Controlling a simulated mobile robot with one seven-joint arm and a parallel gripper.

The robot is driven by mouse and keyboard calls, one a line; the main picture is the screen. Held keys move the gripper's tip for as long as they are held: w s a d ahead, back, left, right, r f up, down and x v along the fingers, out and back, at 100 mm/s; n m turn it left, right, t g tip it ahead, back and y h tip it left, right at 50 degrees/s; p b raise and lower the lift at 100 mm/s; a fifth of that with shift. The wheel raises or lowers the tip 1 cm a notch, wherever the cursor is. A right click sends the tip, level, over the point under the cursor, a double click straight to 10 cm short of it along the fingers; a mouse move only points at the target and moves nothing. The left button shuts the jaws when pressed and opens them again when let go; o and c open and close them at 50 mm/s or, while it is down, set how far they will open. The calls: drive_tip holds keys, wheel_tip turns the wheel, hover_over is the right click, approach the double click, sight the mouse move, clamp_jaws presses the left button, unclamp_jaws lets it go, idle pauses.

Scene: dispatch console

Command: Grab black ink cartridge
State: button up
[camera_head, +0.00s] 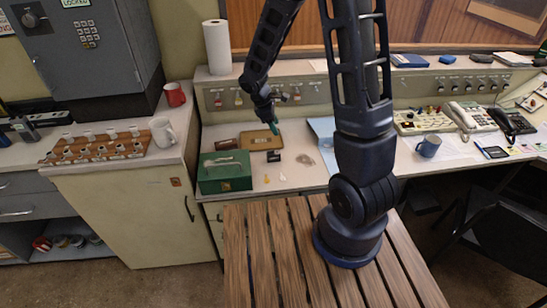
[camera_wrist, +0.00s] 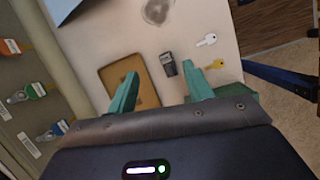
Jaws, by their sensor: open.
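The black ink cartridge (camera_head: 275,157) is a small dark block lying on the pale counter, between a brown tray and a round greyish item. In the wrist view the cartridge (camera_wrist: 168,64) shows beyond and between my two green fingers, nearer the right one. My gripper (camera_head: 274,128) hangs over the counter, above and behind the cartridge in the head view. In the wrist view my gripper (camera_wrist: 160,70) has its fingers spread wide with nothing between them. It appears apart from the cartridge.
A brown tray (camera_head: 248,140) lies left of the cartridge, with a green box (camera_head: 224,184) in front of it. A round greyish item (camera_head: 305,160) and a blue folder (camera_head: 322,126) lie to the right. Keys (camera_wrist: 207,40) lie near the cartridge. A panel of hanging keys (camera_head: 214,101) stands behind.

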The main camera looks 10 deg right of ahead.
sight(273, 150)
drive_tip(key=a+f+n, duration=0.1)
drive_tip(key=f, duration=0.1)
drive_tip(key=a+f, duration=0.1)
drive_tip(key=f, duration=0.1)
drive_tip(key=a+f+n, duration=0.1)
drive_tip(key=f, duration=0.1)
drive_tip(key=shift+f+n+h, duration=0.2)
drive_tip(key=shift+n+h, duration=0.1)
drive_tip(key=x, duration=0.5)
drive_tip(key=shift+f, duration=0.15)
drive_tip(key=shift+w+a+x, duration=0.1)
drive_tip(key=shift+w+x, duration=0.05)
drive_tip(key=shift+x, duration=1.15)
drive_tip(key=shift+w+a+x, duration=0.15)
drive_tip(key=shift+x, duration=1.15)
drive_tip(key=shift+f, duration=0.1)
drive_tip(key=c, duration=1.1)
